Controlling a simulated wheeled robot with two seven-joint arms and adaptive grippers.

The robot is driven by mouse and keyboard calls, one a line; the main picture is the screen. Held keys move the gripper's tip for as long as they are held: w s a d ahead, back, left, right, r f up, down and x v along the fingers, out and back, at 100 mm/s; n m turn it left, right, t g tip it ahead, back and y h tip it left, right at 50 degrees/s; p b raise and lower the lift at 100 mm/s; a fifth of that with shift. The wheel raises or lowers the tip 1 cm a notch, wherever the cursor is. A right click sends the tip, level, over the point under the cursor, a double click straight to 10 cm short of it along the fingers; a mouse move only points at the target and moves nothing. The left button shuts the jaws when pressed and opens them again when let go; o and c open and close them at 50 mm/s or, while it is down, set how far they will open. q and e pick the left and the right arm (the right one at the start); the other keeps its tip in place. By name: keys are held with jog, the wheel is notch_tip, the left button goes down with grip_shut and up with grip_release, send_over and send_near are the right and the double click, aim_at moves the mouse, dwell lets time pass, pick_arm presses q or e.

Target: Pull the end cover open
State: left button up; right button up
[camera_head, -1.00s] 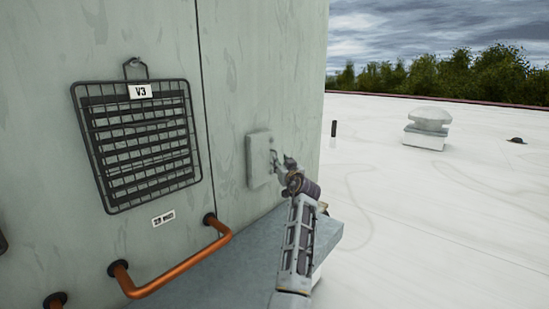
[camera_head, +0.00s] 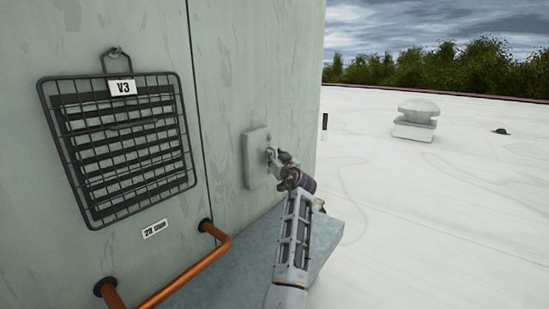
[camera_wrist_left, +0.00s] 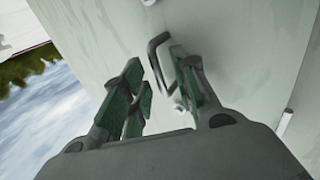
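The end cover appears to be the small pale grey-green panel (camera_head: 256,160) on the cooler's wall in the head view. It looks flush or nearly flush with the wall. My left gripper (camera_head: 271,154) is at the panel's right edge. In the left wrist view a dark bent handle (camera_wrist_left: 154,62) lies between the spread fingers of my left gripper (camera_wrist_left: 160,85), nearer the right finger. The fingers have green pads and look open, with a gap around the handle. Whether a finger touches the handle is hard to tell. My right gripper is in neither view.
A wire grille cover (camera_head: 122,145) marked V3 hangs on the wall to the left. A copper pipe (camera_head: 190,275) runs below it. A grey ledge (camera_head: 225,270) lies under my left arm. The white roof (camera_head: 440,220) is open to the right, with a vent (camera_head: 416,120) farther off.

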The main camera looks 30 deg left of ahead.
pick_arm(q)
jog(key=shift+s, duration=0.1)
grip_shut()
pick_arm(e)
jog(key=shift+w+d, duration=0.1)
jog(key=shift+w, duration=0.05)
pick_arm(q)
jog(key=shift+d+r, duration=0.1)
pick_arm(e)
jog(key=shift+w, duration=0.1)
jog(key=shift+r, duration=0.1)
